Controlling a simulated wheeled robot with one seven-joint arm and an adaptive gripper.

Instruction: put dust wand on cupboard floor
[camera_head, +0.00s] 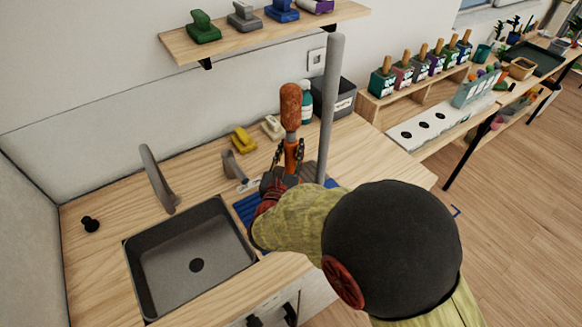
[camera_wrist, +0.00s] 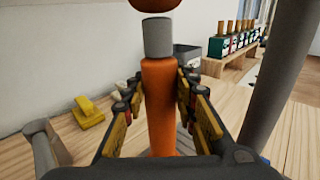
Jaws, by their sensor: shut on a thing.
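The dust wand (camera_head: 291,105) has a mottled orange-brown head, a grey collar and an orange handle. It stands about upright in my gripper (camera_head: 290,152), above the wooden counter. In the wrist view, the fingers of my gripper (camera_wrist: 160,100) are closed on both sides of the wand's orange handle (camera_wrist: 159,110). The wand's lower end is hidden by my gripper. A white cabinet front (camera_head: 318,297) with dark handles shows below the counter at the bottom edge; I cannot tell whether it is the cupboard. No cupboard floor is visible.
A tall grey post (camera_head: 331,105) rises close right of the wand. A sink (camera_head: 190,262) with a grey tap (camera_head: 157,180) lies left. A blue mat (camera_head: 246,208), yellow block (camera_head: 243,140), teal bottle (camera_head: 306,105) and dark bin (camera_head: 343,100) are near. A shelf (camera_head: 265,35) hangs above.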

